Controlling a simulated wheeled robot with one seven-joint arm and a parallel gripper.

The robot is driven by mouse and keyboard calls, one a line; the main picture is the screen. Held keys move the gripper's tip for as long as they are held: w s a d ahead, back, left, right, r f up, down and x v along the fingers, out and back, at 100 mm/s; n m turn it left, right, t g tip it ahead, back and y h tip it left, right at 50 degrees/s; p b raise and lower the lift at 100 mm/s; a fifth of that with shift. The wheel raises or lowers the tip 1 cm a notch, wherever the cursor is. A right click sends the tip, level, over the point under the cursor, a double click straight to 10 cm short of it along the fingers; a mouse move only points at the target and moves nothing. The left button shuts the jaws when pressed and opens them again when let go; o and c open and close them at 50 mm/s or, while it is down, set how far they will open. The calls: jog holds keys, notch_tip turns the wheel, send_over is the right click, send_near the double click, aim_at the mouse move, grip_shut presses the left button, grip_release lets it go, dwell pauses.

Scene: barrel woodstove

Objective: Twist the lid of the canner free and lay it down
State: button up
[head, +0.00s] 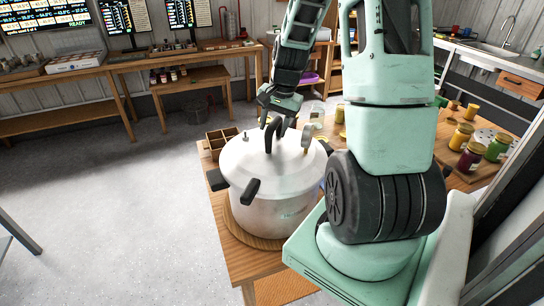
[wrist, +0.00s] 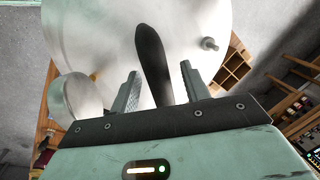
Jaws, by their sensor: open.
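The canner (head: 270,205) is a large pale metal pot standing upright on a round wooden board. Its domed lid (head: 240,158) sits on top and carries an arched black handle (head: 270,136). My gripper (head: 277,121) is over the lid at this handle. In the wrist view my open gripper (wrist: 160,75) has one finger on each side of the black handle (wrist: 152,60), with gaps showing. The handle's lower end in that view is hidden by the gripper body. The lid (wrist: 95,35) fills the view behind it.
Black side handles (head: 250,190) stick out from the canner. A gauge (head: 307,135) and a small valve (head: 245,138) stand up from the lid. A divided wooden box (head: 219,139) is behind it. Several jars (head: 470,157) stand to the right on the wooden table (head: 245,262).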

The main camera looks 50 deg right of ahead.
grip_shut()
jog(key=shift+r+p, duration=0.9)
jog(key=shift+r, duration=0.2)
jog(key=shift+r+p, duration=2.05)
jog(key=shift+r, duration=0.45)
jog(key=shift+a+f, duration=0.1)
